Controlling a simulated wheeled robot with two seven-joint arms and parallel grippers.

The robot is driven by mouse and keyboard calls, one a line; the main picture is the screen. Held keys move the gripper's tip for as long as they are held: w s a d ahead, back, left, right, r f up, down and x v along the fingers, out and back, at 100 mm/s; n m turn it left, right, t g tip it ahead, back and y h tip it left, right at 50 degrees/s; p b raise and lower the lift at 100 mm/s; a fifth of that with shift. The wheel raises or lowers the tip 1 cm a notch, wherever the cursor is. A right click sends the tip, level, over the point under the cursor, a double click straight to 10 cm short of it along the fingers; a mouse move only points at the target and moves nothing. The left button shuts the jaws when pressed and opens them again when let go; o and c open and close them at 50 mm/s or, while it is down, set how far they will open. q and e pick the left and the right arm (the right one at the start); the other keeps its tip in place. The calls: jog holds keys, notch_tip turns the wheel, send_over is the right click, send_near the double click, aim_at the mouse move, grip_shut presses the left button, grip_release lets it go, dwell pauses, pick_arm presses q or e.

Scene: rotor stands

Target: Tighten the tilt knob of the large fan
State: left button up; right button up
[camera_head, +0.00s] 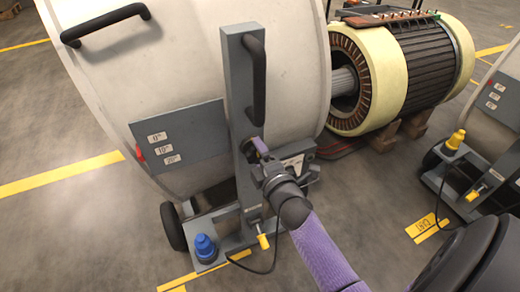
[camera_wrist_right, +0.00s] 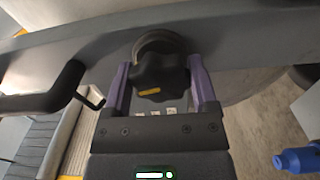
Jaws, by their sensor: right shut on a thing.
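The large fan (camera_head: 165,85) is a pale drum on a grey upright stand (camera_head: 239,85) at the left and middle of the head view. A grey scale plate (camera_head: 195,130) on its side carries labels 0, 10 and 20, with a red pointer at its left end. My right gripper (camera_head: 259,149) is at the stand's upright, below its black handle. In the right wrist view the black lobed tilt knob (camera_wrist_right: 160,76), with a yellow mark, sits between the purple fingers, which are shut on it. In the head view the gripper mostly hides the knob. My left gripper is not in view.
A blue plug (camera_head: 205,247) and a yellow-handled lever (camera_head: 262,240) are on the stand's base. A black cable loops beside it. A large motor stator (camera_head: 400,70) lies on wooden blocks behind. Another fan stand (camera_head: 470,175) is at the right. Floor at the left is clear.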

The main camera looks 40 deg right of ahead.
jog(key=shift+m, duration=0.9)
jog(key=shift+p, duration=0.3)
jog(key=shift+f+m, duration=0.1)
jog(key=shift+m, duration=0.2)
